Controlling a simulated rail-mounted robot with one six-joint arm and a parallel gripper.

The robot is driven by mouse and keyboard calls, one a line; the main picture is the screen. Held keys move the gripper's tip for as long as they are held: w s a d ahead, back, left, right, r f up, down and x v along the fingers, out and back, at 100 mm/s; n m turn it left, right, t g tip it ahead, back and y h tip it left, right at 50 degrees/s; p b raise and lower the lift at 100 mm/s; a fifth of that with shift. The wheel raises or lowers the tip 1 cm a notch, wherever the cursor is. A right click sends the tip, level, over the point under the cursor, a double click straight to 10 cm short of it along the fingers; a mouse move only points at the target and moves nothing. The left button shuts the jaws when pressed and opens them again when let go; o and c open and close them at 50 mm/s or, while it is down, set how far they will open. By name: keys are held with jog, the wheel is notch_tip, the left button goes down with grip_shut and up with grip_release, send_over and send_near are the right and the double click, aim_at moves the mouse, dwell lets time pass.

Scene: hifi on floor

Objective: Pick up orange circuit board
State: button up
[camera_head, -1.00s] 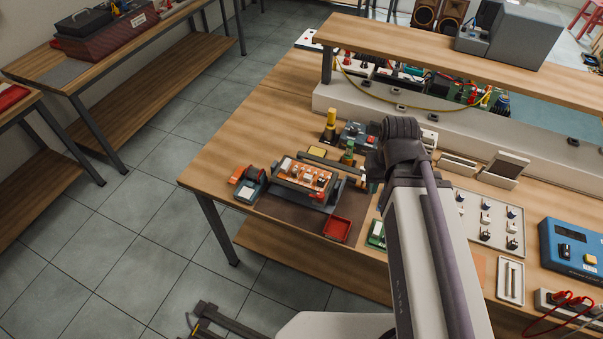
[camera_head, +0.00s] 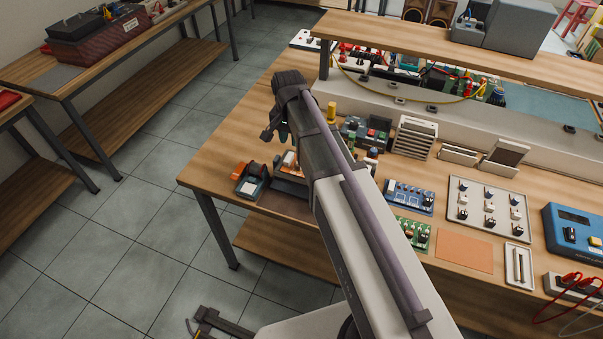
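The orange circuit board (camera_head: 287,161) sits in a grey board holder on the near left part of the wooden bench. Only a small part of its orange surface and light components shows, because my arm crosses in front of it. My arm reaches up from the bottom of the view. Small dark parts, perhaps my gripper (camera_head: 270,131), show just left of the arm's upper end, above the board in the picture. The fingers cannot be made out, nor whether they touch anything.
Left of the holder is a small orange-and-grey device (camera_head: 250,182). A yellow-topped post (camera_head: 331,112) stands behind. Right of the arm lie a blue board (camera_head: 409,196), a green board (camera_head: 412,232), a flat orange sheet (camera_head: 465,251) and a switch panel (camera_head: 487,208). A raised shelf (camera_head: 420,46) runs behind.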

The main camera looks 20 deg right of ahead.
aim_at(290, 154)
notch_tip(290, 154, down, 8)
jog(key=b, duration=0.6)
jog(key=shift+a+r, duration=0.1)
jog(key=shift+r, duration=0.35)
grip_shut()
jog(key=shift+p, duration=0.3)
notch_tip(290, 154, up, 14)
jog(key=p, duration=1.4)
notch_tip(290, 154, down, 3)
jog(key=b, duration=0.3)
